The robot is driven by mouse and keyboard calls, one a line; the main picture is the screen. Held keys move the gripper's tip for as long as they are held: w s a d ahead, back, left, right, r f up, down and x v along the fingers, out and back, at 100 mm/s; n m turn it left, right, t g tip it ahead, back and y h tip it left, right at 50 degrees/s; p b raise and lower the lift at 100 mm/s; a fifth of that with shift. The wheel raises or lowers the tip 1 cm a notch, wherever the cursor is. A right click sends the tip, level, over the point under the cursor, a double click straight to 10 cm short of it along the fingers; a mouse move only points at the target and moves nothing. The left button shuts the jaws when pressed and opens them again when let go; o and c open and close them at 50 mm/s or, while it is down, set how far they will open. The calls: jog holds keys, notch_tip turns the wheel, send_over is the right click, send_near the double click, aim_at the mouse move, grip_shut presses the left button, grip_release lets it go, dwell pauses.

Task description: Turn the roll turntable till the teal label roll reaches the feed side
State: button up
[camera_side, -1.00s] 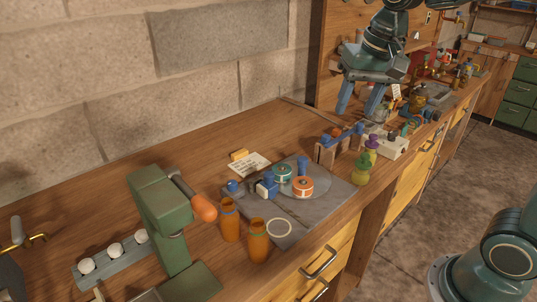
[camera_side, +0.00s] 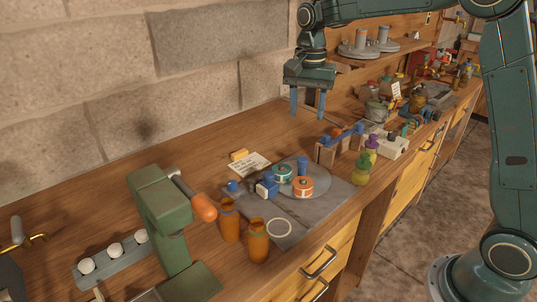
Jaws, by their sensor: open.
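The roll turntable (camera_side: 316,184) is a grey disc on a dark grey plate (camera_side: 302,228) on the wooden bench. The teal label roll (camera_side: 282,173) sits on its far left part, close to a small blue-and-white part (camera_side: 266,186). An orange-red label roll (camera_side: 302,187) sits on its near side. A blue upright peg (camera_side: 302,167) stands at the disc's far side. My gripper (camera_side: 308,115) is open and empty, pointing down, above and behind the turntable and well clear of it.
Two amber bottles (camera_side: 258,241) stand at the plate's near left, by a green press (camera_side: 160,215) with an orange handle. A card (camera_side: 248,164) lies behind. A wooden rack (camera_side: 328,150) and green bottle (camera_side: 362,170) stand right.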

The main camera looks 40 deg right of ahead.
aim_at(303, 159)
jog(key=shift+f, duration=0.1)
notch_tip(303, 159, down, 14)
jog(key=shift+r, duration=0.2)
dwell(0.6)
grip_shut()
